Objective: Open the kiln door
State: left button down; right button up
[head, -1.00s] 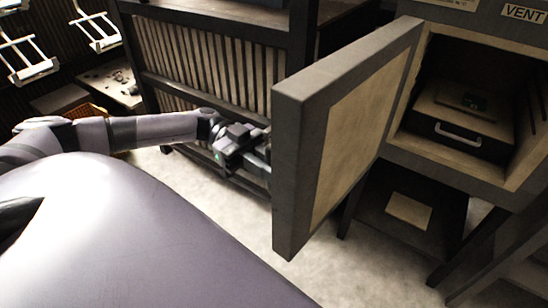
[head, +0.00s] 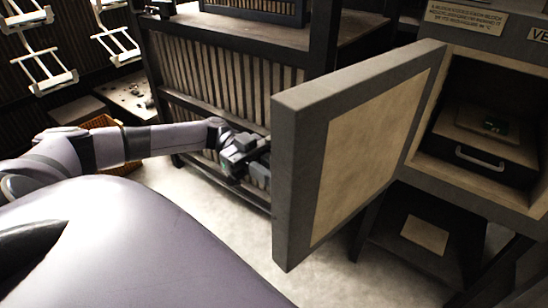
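The kiln door (head: 365,150) stands swung wide open toward me, its pale inner panel facing right. The kiln (head: 470,190) is at the right with its chamber exposed. My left arm comes in from the left, and my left gripper (head: 256,163) is at the outer side of the door. Its fingertips are hidden behind the door's edge, so I cannot tell whether they touch the handle. My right gripper is not in view.
A slatted rack (head: 225,75) stands behind my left arm. White hangers (head: 40,55) hang at the upper left. An orange basket (head: 105,122) sits on the floor by a low table. Pale floor (head: 215,215) is clear between me and the rack.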

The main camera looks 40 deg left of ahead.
pick_arm(q)
jog(key=c, duration=1.3)
grip_release()
jog(key=a+b, duration=0.1)
jog(key=a, duration=0.6)
jog(key=shift+w+a, duration=0.1)
